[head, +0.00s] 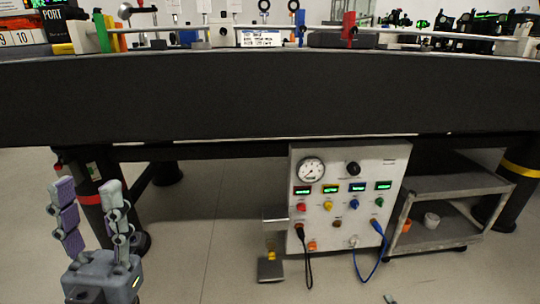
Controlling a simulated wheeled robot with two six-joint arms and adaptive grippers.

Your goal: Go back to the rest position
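My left gripper (86,190) is in the lower left of the head view, pointing up. Its two fingers stand well apart with nothing between them. It is in front of the bench and touches nothing that I can see. Small grey tips at the bottom edge, right of centre, may be part of my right gripper (391,298). Too little of it shows to tell its state.
The dark optical bench (250,95) spans the view, with optics along its top. A white control panel (343,200) with a gauge, knobs and cables is below its edge. A grey cart (440,186) stands to its right. The floor (200,260) at centre left is clear.

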